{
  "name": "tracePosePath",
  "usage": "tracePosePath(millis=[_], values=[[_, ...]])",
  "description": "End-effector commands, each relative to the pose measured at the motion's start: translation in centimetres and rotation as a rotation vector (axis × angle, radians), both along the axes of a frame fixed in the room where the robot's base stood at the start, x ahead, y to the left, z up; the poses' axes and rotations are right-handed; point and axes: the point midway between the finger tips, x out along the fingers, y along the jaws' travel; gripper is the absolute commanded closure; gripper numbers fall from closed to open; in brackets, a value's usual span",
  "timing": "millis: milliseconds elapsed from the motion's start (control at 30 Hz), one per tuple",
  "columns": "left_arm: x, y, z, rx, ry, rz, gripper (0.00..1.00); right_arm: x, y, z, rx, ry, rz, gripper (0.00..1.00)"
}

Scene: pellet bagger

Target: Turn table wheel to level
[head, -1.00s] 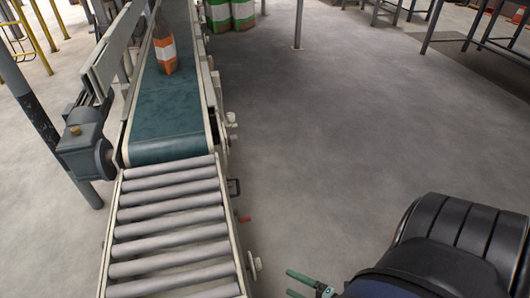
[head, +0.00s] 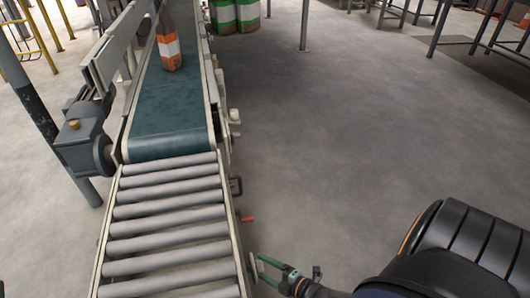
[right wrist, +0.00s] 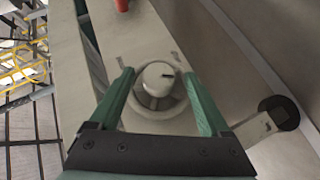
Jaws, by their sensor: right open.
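The table wheel (head: 252,267) is a small pale handwheel on the right side of the roller table, near its front end in the head view. In the right wrist view the wheel (right wrist: 157,84) shows face-on, with a round pale hub and a dark mark on it. My right gripper (head: 261,268) is open, its green fingertips close to the wheel. In the wrist view the fingers (right wrist: 162,85) stand on either side of the wheel's hub; I cannot tell whether they touch it.
The roller table (head: 165,228) leads to a green belt conveyor (head: 170,115) carrying an orange and white bag (head: 169,52). A red-tipped lever (head: 246,219) sticks out beyond the wheel. A dark round fitting (right wrist: 279,113) lies right of the fingers.

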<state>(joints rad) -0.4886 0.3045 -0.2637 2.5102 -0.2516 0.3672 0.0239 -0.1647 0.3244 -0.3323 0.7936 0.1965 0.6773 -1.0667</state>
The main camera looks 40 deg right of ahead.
Motion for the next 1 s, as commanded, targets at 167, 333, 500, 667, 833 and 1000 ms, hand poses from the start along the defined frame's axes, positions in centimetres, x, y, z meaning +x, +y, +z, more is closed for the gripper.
tracePosePath(millis=[167,333,500,667,833,1000], values=[[0.00,-0.03,-0.14,0.001,0.001,0.000,0.50,0.36,0.08,-0.08,0.000,0.000,0.000,0.19],[0.00,-0.03,-0.12,0.000,0.001,0.000,0.50,0.33,0.07,-0.06,0.000,0.000,0.000,0.21],[0.00,-0.04,-0.12,0.000,0.002,0.000,0.50,0.31,0.07,-0.05,0.000,0.000,0.000,0.41],[0.00,-0.04,-0.13,-0.001,0.003,-0.001,0.50,0.31,0.05,-0.05,0.000,0.000,0.000,0.59],[0.00,-0.04,-0.13,-0.001,0.003,-0.001,0.50,0.31,0.05,-0.04,0.000,-0.001,0.000,0.78],[0.01,-0.03,-0.14,-0.001,0.003,-0.001,0.50,0.30,0.05,-0.04,0.000,-0.001,0.000,0.97]])
